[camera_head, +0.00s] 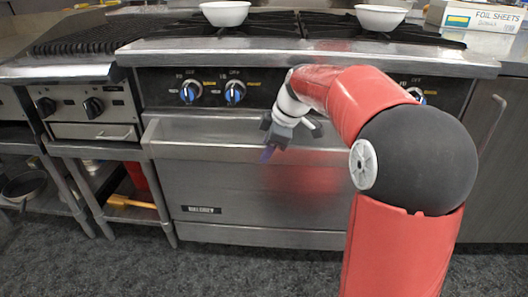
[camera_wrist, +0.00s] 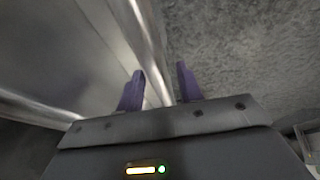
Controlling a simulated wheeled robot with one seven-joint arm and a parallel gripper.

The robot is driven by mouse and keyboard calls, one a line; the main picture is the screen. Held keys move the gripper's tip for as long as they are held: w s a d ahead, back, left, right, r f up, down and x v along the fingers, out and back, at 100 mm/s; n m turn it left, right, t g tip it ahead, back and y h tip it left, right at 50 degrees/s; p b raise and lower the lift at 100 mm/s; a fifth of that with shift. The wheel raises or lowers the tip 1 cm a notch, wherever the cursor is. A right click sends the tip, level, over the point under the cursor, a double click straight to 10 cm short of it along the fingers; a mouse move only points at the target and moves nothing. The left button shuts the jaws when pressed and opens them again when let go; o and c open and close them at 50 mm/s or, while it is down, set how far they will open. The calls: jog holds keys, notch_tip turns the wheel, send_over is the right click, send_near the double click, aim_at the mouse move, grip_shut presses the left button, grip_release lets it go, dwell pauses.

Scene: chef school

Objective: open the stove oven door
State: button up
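The stove oven door (camera_head: 260,195) is a wide stainless steel panel with a dark nameplate, below the knobs, and looks shut. A broad metal handle bar (camera_head: 200,150) runs along its top. My gripper (camera_head: 268,153) is in front of the door near the handle, with its fingers pointing down. In the wrist view my gripper (camera_wrist: 162,84) shows two purple fingers apart with a gap between them. A bright metal edge (camera_wrist: 143,50) runs toward that gap. I cannot tell whether it lies between the fingers or beyond them. My arm hides the right part of the door and handle.
Blue-marked knobs (camera_head: 190,92) sit above the handle. White bowls (camera_head: 225,13) and a foil sheets box (camera_head: 475,15) are on top. A grill unit (camera_head: 85,100) stands left over an open shelf. The grey floor (camera_head: 200,270) before the door is clear.

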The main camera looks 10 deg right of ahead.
jog(key=shift+x, duration=0.75)
grip_shut()
